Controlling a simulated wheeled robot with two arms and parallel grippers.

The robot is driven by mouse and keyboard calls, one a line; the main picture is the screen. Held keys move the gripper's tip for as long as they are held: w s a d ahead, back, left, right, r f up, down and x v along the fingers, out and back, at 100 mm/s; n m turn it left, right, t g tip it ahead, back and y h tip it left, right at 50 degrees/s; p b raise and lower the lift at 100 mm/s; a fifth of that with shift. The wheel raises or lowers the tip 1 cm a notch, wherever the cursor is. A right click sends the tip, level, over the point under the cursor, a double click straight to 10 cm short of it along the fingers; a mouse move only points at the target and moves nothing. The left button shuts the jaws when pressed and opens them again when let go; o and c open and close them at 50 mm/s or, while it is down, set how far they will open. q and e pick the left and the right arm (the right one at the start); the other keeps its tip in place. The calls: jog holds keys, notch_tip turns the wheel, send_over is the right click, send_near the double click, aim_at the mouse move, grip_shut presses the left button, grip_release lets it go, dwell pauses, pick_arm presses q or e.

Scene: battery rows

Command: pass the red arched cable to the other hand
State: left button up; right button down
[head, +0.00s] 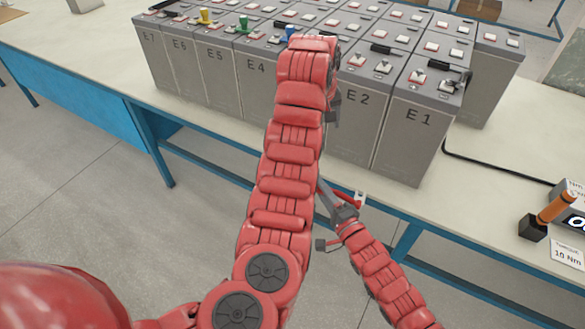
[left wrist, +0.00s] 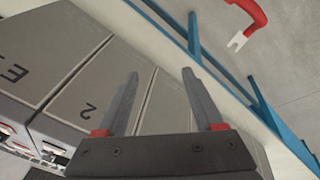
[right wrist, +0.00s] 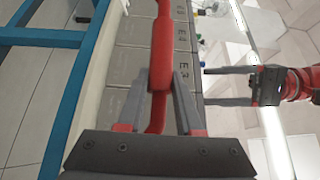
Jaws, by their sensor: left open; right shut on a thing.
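The red arched cable (right wrist: 162,40) is held between the fingers of my right gripper (right wrist: 158,80). In the left wrist view the cable (left wrist: 252,14) shows at the upper right, with a pale forked end. In the head view a small part of the cable (head: 347,198) shows beside my right gripper; my left arm hides some of it. My left gripper (left wrist: 160,74) is open and empty, apart from the cable. In the right wrist view my left gripper (right wrist: 207,86) is at the right, its fingers spread and pointing left.
Rows of grey battery cells (head: 408,120) with labels stand on the pale bench (head: 500,130). Yellow and green caps (head: 243,24) sit on some cells. An orange-handled tool (head: 556,207) is at the right. Blue bench framing (head: 150,150) runs below; open air lies in front.

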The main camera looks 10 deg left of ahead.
jog(key=shift+r, duration=0.1)
pick_arm(q)
jog(key=s+a+m+t+h, duration=0.25)
jog(key=a+m, duration=0.35)
jog(key=m, duration=0.7)
jog(key=s+f+m+g+h, duration=0.2)
jog(key=s+f+m, duration=0.3)
jog(key=s+m, duration=0.6)
pick_arm(e)
jog(key=shift+s, duration=0.1)
pick_arm(q)
jog(key=w+d+f+m, duration=0.1)
jog(key=w+d+f, duration=0.3)
jog(key=f, duration=0.6)
jog(key=shift+w+d+m, duration=0.2)
jog(key=shift+d+m, duration=0.1)
jog(key=shift+d, duration=0.35)
